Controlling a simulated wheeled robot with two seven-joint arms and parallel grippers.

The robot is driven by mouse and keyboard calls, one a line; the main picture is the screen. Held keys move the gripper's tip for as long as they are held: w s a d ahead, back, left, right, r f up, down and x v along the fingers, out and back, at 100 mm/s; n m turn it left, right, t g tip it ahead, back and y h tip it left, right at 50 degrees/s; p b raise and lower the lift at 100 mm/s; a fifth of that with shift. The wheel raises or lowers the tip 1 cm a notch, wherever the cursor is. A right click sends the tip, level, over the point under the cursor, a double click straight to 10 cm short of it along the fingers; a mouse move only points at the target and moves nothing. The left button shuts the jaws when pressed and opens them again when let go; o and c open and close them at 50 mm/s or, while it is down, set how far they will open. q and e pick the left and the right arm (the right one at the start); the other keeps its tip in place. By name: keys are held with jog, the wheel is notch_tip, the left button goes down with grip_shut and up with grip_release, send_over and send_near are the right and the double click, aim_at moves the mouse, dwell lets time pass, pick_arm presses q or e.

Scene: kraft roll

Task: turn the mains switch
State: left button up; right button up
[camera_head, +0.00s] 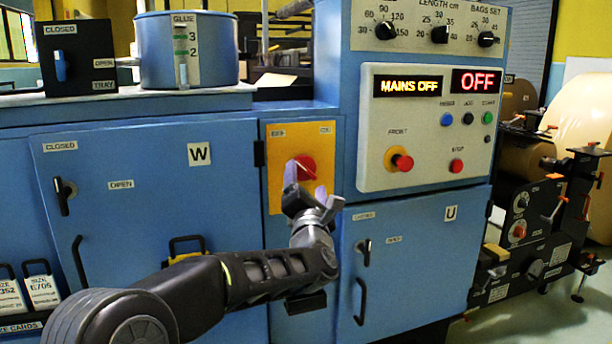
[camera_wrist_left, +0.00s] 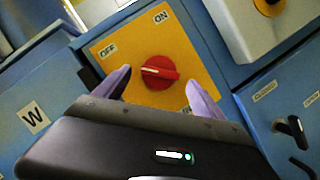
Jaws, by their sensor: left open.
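The mains switch is a red rotary knob (camera_head: 306,166) on a yellow plate (camera_head: 275,187), left of the white control panel. In the left wrist view the red knob (camera_wrist_left: 160,73) sits on the yellow plate (camera_wrist_left: 135,42), marked OFF at left and ON at upper right. The white line on the knob points toward the OFF side. My left gripper (camera_head: 312,200) is open in front of the knob, its fingers apart on either side of the knob in the left wrist view (camera_wrist_left: 158,88). I cannot tell whether they touch it. My right gripper is not in view.
The white panel (camera_head: 425,135) has displays (camera_head: 408,86) reading MAINS OFF and OFF, plus red stop buttons. Cabinet doors W (camera_head: 130,190) and U (camera_head: 415,255) flank the yellow plate, with protruding handles. A blue glue pot (camera_head: 187,50) stands upper left.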

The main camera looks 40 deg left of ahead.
aim_at(305, 169)
pick_arm(q)
jog(key=shift+x, duration=1.4)
jog(key=c, duration=1.4)
